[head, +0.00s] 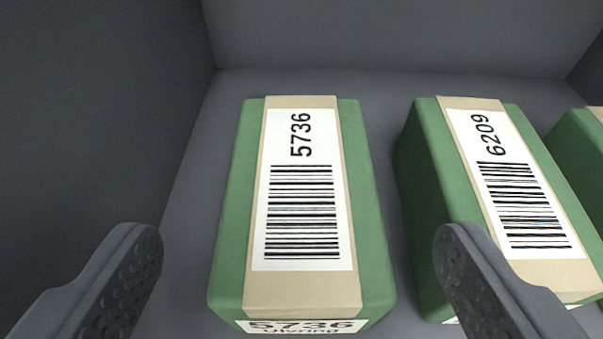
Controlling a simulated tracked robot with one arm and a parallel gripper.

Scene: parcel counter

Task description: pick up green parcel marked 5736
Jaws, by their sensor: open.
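The green parcel marked 5736 (376,240) lies in the middle of the head view, with a tan band and a white barcode label along its top. A second label with 5736 shows on its near end, partly cut off by the picture's lower edge. My gripper (302,262) is open, with one dark finger at the lower left and one at the lower right. The parcel shows between the two fingers, and nothing is held. The right finger overlaps the neighbouring parcel in the picture; whether it touches it I cannot tell.
A green parcel marked 6209 (429,180) lies to the right, across a narrow gap. Part of another green parcel (582,150) shows at the right edge. A dark grey wall (90,120) stands at left, another (400,35) at the back. Bare floor (205,165) shows left of 5736.

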